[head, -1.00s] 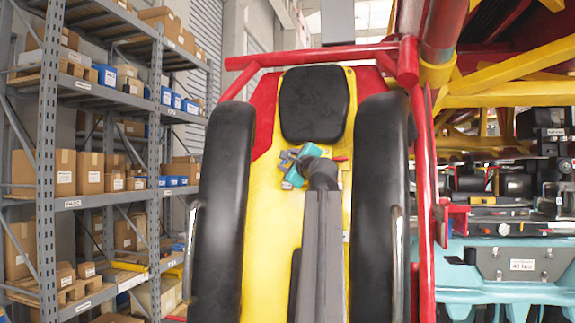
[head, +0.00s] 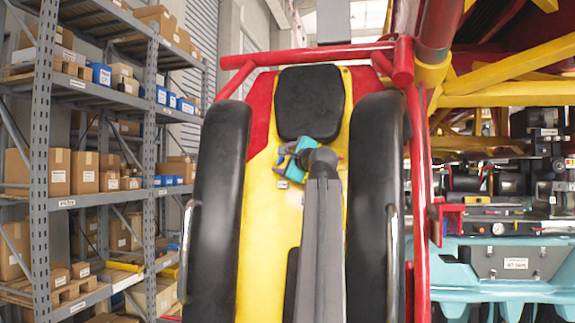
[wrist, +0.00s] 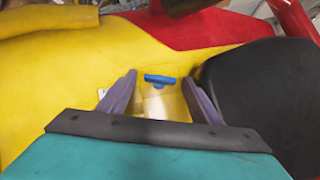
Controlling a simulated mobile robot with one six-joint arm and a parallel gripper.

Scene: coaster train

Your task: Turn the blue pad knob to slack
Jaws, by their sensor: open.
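The blue knob (wrist: 160,80) shows in the wrist view as a small T-shaped handle on a pale stem or plate, on the yellow seat shell (wrist: 60,120). My gripper (wrist: 159,88) is open, with one purple finger on each side of the knob in the picture. The jaws look empty, and I cannot tell how far the knob is from the fingertips. In the head view my teal gripper (head: 290,161) is low over the yellow seat back, just below the black headrest (head: 312,102). The knob cannot be made out there.
Black padded restraints (head: 217,205) stand on both sides of the seat. A red tube frame (head: 310,56) crosses above it. Shelves with boxes (head: 55,170) are at left, and teal and black machinery (head: 515,265) at right. In the wrist view the black headrest (wrist: 255,100) lies close right of the fingers.

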